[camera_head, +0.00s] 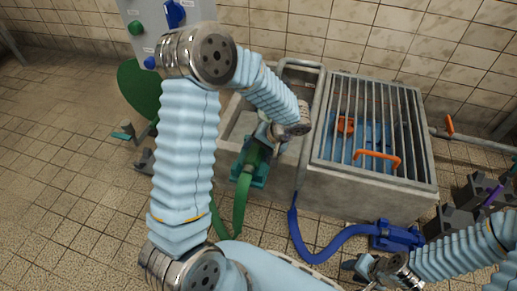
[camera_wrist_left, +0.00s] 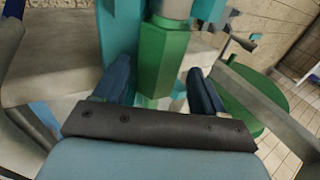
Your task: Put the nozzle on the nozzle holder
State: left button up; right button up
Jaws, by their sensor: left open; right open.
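A green nozzle (camera_head: 253,157) with a green hose stands at a teal holder (camera_head: 259,176) in front of the sink. In the left wrist view the faceted green nozzle (camera_wrist_left: 160,62) stands beside a teal upright part of the holder (camera_wrist_left: 120,35). My left gripper (camera_head: 266,139) is open; in its wrist view its dark blue fingers (camera_wrist_left: 158,88) are on either side of the green nozzle, apart from it as far as I can tell. My right gripper (camera_head: 362,266) is open and empty at lower right. The nozzle's seating in the holder is partly hidden.
A grated basin (camera_head: 318,178) with orange handles (camera_head: 377,155) stands behind. A blue hose (camera_head: 322,256) runs to a blue holder (camera_head: 397,237) near my right gripper. A green disc (camera_head: 137,90) and a control panel (camera_head: 147,30) stand at left. Tiled floor is free at far left.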

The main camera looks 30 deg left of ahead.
pick_arm(q)
jog(key=p+v, duration=0.1)
jog(key=v, duration=1.2)
jog(key=shift+d+r+p, duration=0.15)
jog(key=shift+r+p, duration=0.25)
jog(key=s+d+f+h+p, duration=0.3)
jog(key=s+d+f+h, duration=0.2)
jog(key=f, duration=0.5)
jog(key=s+d+f+t+h+p, duration=0.1)
jog(key=s+d+f+h+p, duration=0.2)
jog(key=s+f, duration=0.7)
jog(key=shift+s+d+f+m+h, duration=0.15)
jog(key=shift+d+f+m+h, duration=0.2)
jog(key=shift+d+h, duration=0.65)
jog(key=shift+a, duration=0.15)
